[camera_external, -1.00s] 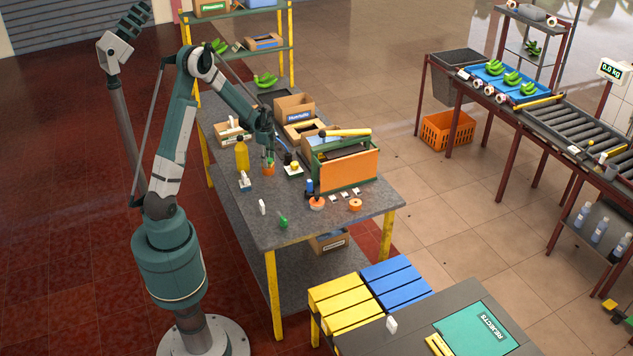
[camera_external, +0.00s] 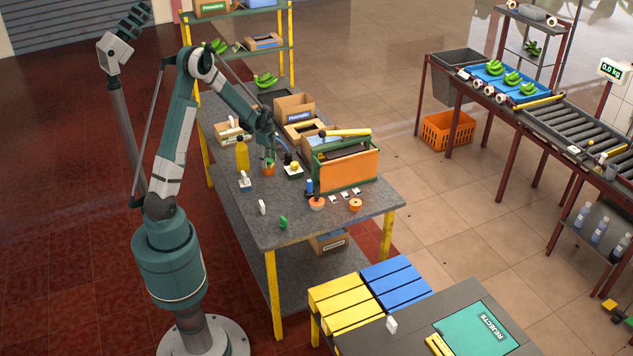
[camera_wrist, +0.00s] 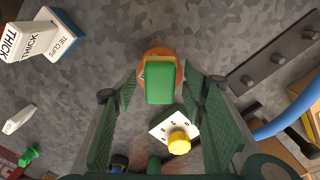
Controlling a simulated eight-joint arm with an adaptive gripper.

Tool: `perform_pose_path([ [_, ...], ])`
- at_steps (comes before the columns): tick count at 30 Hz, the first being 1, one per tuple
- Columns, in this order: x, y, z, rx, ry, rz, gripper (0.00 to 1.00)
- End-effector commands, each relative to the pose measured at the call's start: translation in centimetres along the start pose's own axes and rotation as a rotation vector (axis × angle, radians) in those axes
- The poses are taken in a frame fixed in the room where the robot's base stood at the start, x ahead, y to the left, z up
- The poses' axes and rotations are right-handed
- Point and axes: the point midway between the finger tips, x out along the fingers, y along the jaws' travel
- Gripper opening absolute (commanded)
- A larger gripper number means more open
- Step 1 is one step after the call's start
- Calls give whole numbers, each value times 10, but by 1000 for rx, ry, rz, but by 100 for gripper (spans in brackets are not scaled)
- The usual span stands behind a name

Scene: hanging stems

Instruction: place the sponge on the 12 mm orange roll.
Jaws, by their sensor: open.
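The sponge (camera_wrist: 160,82), a green block with a yellowish edge, lies between my fingers in the wrist view. The orange roll (camera_wrist: 160,52) shows as a round rim behind and around it. The sponge appears to rest on the roll; any small gap is hard to tell. In the external view the sponge (camera_external: 268,161) shows as a small green patch above the orange roll (camera_external: 268,171) on the bench. My gripper (camera_external: 267,155) is over them, pointing down. Its fingers are open, one on each side of the sponge and apart from it. The roll's size marking is not readable.
A white block with a yellow knob (camera_wrist: 179,144) stands close to my right finger; a yellow bottle (camera_external: 242,156) stands left of the roll. An orange-fronted box (camera_external: 346,172) and other orange rolls (camera_external: 355,204) lie right. The bench's front left (camera_external: 252,226) is mostly clear.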

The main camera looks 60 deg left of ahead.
Motion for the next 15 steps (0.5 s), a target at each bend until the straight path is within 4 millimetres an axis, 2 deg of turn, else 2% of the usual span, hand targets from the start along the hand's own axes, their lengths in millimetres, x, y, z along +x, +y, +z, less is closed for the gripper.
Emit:
perform_pose_path([
  [8, -12, 0, 0, 0, 0, 0, 42],
  [15, -38, 0, 0, 0, 0, 0, 42],
])
